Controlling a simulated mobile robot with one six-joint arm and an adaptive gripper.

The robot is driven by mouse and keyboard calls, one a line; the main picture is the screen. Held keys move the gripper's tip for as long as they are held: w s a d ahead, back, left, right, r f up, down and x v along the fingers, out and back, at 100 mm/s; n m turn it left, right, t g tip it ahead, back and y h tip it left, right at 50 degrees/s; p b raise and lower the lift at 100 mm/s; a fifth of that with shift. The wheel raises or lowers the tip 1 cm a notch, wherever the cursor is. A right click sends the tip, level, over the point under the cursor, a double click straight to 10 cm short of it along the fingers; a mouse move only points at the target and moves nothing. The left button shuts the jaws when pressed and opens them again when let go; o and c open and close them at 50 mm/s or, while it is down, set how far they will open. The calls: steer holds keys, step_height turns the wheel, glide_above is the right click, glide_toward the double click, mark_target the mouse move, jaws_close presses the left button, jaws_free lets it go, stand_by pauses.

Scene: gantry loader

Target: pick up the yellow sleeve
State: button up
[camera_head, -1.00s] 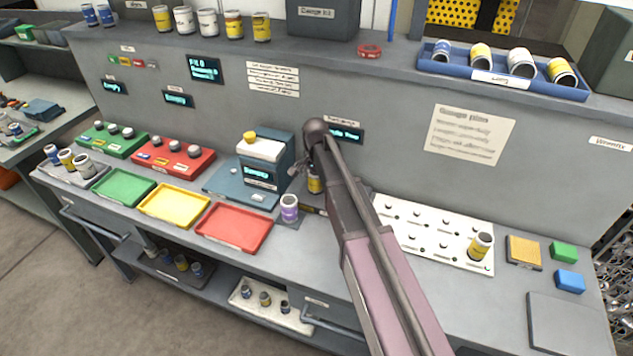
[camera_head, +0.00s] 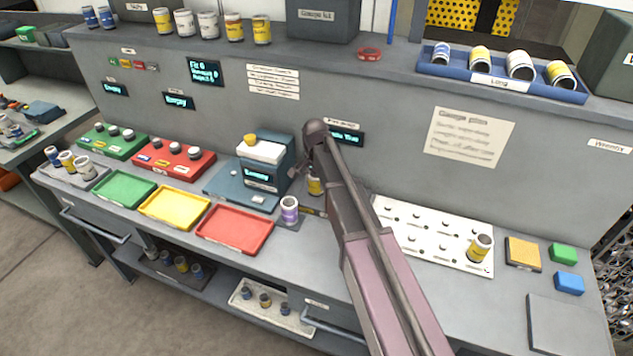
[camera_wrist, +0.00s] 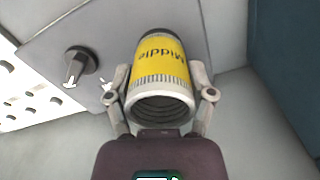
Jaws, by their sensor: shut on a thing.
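A yellow sleeve (camera_wrist: 163,70) marked "Middle", with a grey ribbed end, is between the two fingers of my gripper (camera_wrist: 160,88) in the wrist view. The fingers close on its sides. In the head view a small part of this sleeve (camera_head: 314,187) shows beside my arm, near the back of the bench. My arm hides most of the gripper there. I cannot tell whether the sleeve touches the bench.
A blue-grey machine (camera_head: 262,165) and a purple-banded sleeve (camera_head: 289,210) stand just left of the held sleeve. A white pegboard (camera_head: 425,240) with another yellow-banded sleeve (camera_head: 479,248) lies to the right. Green, yellow and red trays (camera_head: 233,247) line the left front.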

steer(key=shift+r+p, duration=1.6)
steer(key=shift+r, duration=0.1)
steer(key=s+d+r+p, duration=0.1)
steer(key=s, duration=1.5)
steer(key=shift+d, duration=0.2)
steer(key=shift+r, duration=0.3)
steer(key=shift+r+p, duration=2.05)
steer(key=shift+p, duration=0.3)
steer(key=shift+f, duration=0.15)
steer(key=shift+w+a, duration=0.1)
steer(key=shift+a, duration=0.05)
